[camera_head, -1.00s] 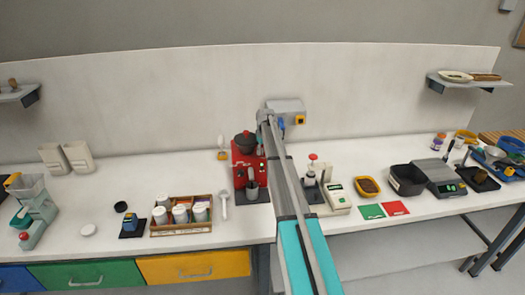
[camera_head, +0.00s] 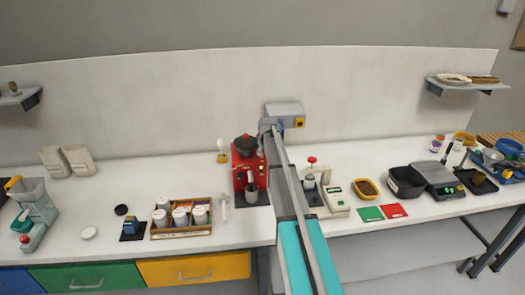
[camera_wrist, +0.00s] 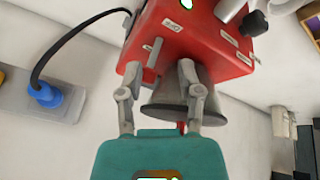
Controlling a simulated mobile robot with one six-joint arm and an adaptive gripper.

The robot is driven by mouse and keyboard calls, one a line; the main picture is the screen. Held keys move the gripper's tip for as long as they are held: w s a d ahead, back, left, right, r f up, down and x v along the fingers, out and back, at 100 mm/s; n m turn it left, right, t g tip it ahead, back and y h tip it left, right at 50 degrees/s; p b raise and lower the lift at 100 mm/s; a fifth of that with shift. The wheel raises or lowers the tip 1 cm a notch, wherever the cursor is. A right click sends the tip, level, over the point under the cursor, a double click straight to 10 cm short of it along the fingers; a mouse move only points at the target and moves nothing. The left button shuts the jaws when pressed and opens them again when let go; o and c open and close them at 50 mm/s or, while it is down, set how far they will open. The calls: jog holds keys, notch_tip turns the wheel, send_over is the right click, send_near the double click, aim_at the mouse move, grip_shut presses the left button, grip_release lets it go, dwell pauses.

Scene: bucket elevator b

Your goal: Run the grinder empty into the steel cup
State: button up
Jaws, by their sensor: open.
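The red grinder (camera_head: 240,174) stands on the bench left of my arm, with a dark hopper (camera_head: 245,144) on top. The steel cup (camera_head: 251,194) stands upright at its front, below the spout. In the wrist view the red grinder body (camera_wrist: 215,50) fills the top middle, with the dark hopper (camera_wrist: 165,112) near my palm. My gripper (camera_wrist: 163,70) is open, its fingers apart beside a thin grey bar (camera_wrist: 154,58) on the grinder's side. I cannot tell whether a finger touches it. My arm hides the gripper in the head view.
A black cable runs from the grinder to a blue plug (camera_wrist: 45,95) in a wall socket box (camera_head: 284,108). A spoon (camera_head: 223,200) and a rack of white-lidded jars (camera_head: 180,232) lie to the left. A stand and scale (camera_head: 335,200) are close on the right.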

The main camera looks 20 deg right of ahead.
jog(key=shift+d+p+v, duration=0.35)
jog(key=shift+p+v, duration=4.15)
jog(key=shift+v, duration=0.8)
jog(key=s+a+f+m+g+b, duration=0.1)
jog(key=s+a+f+b, duration=0.3)
jog(key=s+a, duration=0.4)
jog(key=s+a+f+g+b, duration=0.1)
jog(key=s+a+f+b, duration=0.4)
jog(key=s+a, duration=0.3)
jog(key=shift+s+a+f+m+g+y, duration=0.3)
jog(key=shift+s+a+f+m+y, duration=0.1)
jog(key=shift+a+f, duration=0.25)
jog(key=s+a+f+m+g+b, duration=0.1)
jog(key=s+a+f+b, duration=0.3)
jog(key=s, duration=0.5)
jog(key=s+a+f+g+b, duration=0.1)
jog(key=s+a+f+b, duration=0.3)
jog(key=s, duration=0.5)
jog(key=shift+s+a+f+m, duration=0.3)
jog(key=shift+s+a+m, duration=0.1)
jog(key=shift+a, duration=0.45)
jog(key=shift+c, duration=0.3)
